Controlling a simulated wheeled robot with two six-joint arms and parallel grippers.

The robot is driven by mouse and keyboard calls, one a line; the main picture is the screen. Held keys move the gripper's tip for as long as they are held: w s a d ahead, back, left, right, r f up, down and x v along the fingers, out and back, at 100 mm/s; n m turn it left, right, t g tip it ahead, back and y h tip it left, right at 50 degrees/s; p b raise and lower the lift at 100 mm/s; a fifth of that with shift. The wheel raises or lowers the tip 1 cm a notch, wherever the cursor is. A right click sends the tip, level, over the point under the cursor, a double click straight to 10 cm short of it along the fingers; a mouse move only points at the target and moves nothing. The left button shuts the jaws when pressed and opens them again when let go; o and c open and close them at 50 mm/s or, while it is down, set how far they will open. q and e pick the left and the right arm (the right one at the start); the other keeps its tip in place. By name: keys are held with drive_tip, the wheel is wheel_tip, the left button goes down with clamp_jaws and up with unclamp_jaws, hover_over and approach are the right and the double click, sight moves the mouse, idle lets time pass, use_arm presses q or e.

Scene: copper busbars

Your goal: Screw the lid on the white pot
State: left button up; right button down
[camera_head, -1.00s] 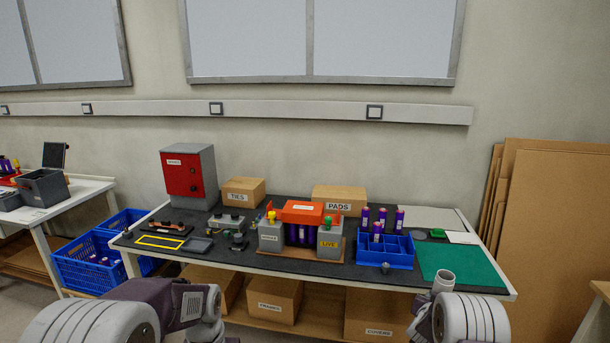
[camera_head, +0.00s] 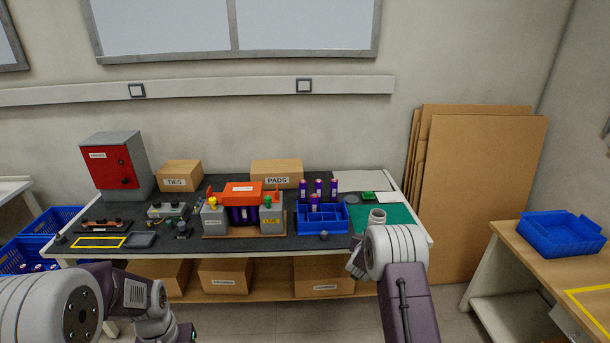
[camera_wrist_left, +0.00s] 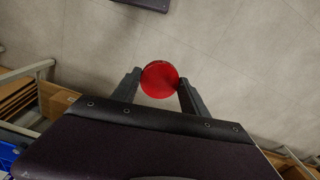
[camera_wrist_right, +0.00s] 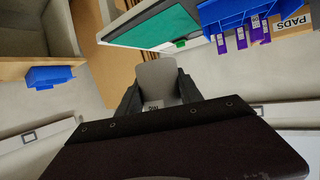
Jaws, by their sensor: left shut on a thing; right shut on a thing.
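The red round lid (camera_wrist_left: 160,79) is between the two fingers of my left gripper (camera_wrist_left: 159,86), which is shut on it above the floor. The lid is not seen in the head view. The white pot (camera_head: 377,216) stands up past my right arm in the head view, with its open mouth showing. In the right wrist view the pot (camera_wrist_right: 157,80), light grey there, sits between the fingers of my right gripper (camera_wrist_right: 157,90), which is shut on it. A small label shows on the pot. Lid and pot are apart.
The dark bench (camera_head: 180,243) holds a blue divided bin (camera_head: 322,219), a green mat (camera_head: 397,212), a red cabinet (camera_head: 115,165) and cardboard boxes. Cardboard sheets (camera_head: 480,190) lean on the wall. At right, a wooden table (camera_head: 520,258) carries a blue tray (camera_head: 548,234).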

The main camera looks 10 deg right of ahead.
drive_tip(key=s+a+r+n+t+y, duration=0.1)
drive_tip(key=s+a+n+y, duration=0.1)
drive_tip(key=a, duration=1)
drive_tip(key=s+a+r+n+y, duration=0.2)
drive_tip(key=s+a+n+y, duration=0.1)
drive_tip(key=a, duration=0.9)
drive_tip(key=s+a+r+n+t+y, duration=0.1)
drive_tip(key=s+a+r+n+y, duration=0.1)
drive_tip(key=a, duration=1)
drive_tip(key=s+n+y, duration=0.1)
drive_tip(key=s+y, duration=0.1)
drive_tip(key=s, duration=0.1)
drive_tip(key=shift+a+t, duration=0.3)
drive_tip(key=shift+a, duration=0.05)
drive_tip(key=shift+s, duration=0.1)
